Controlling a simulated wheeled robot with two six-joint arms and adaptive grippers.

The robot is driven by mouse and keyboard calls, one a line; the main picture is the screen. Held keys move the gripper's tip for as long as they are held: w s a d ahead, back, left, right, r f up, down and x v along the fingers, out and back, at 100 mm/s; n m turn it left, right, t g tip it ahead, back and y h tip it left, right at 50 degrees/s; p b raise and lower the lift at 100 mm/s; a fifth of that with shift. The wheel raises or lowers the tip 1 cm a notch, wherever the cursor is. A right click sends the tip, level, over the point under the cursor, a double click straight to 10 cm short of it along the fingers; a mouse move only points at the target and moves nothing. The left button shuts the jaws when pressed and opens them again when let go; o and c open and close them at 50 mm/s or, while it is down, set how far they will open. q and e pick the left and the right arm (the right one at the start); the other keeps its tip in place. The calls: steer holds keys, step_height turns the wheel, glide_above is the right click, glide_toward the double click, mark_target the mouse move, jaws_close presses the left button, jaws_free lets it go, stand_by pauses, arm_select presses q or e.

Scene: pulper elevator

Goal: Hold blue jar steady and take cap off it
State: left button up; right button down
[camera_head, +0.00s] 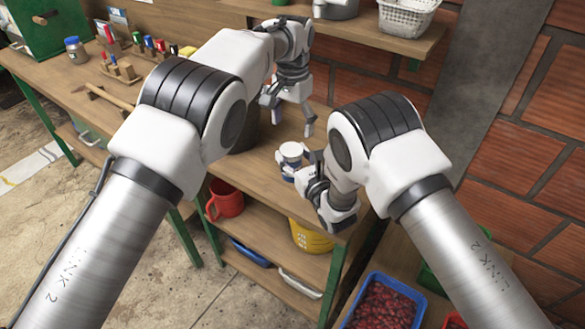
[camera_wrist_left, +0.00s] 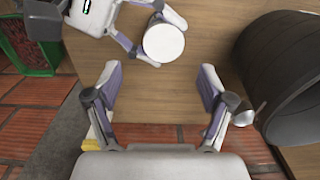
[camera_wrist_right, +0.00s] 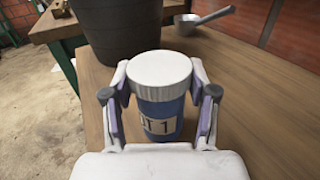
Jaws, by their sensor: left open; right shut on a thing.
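The blue jar (camera_wrist_right: 160,118) has a white cap (camera_wrist_right: 160,68) on top and a pale label on its front. It stands upright, and my right gripper (camera_wrist_right: 160,105) is shut around its sides. In the head view the jar (camera_head: 288,168) is near the bench's front edge, with its white cap (camera_head: 292,149) uppermost. My left gripper (camera_head: 287,115) is open and empty, pointing down above the bench, behind the jar. In the left wrist view the white cap (camera_wrist_left: 163,43) lies beyond the open left fingertips (camera_wrist_left: 158,75), apart from them.
A dark bucket (camera_wrist_right: 120,28) stands on the wooden bench (camera_wrist_right: 255,85) near the jar, with a metal scoop (camera_wrist_right: 203,20) behind. Bench to the jar's right is clear in the right wrist view. A brick wall (camera_head: 510,165) bounds the right. A blue crate of red berries (camera_head: 385,303) sits below.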

mark_target(291, 150)
steer(key=shift+s+f, duration=0.15)
steer(key=shift+f, duration=0.05)
arm_select(q)
steer(key=m, duration=0.4)
steer(key=shift+r, duration=0.2)
steer(key=m, duration=0.5)
steer(key=shift+w+a, duration=0.1)
steer(key=shift+w, duration=0.05)
arm_select(e)
steer(key=shift+f, duration=0.1)
arm_select(q)
step_height(291, 150, down, 8)
steer(key=shift+f, duration=0.2)
arm_select(e)
steer(key=shift+s, duration=0.1)
arm_select(q)
steer(key=shift+c, duration=0.3)
steer(key=c, duration=1.2)
steer(key=shift+o, duration=0.2)
steer(key=n, duration=0.4)
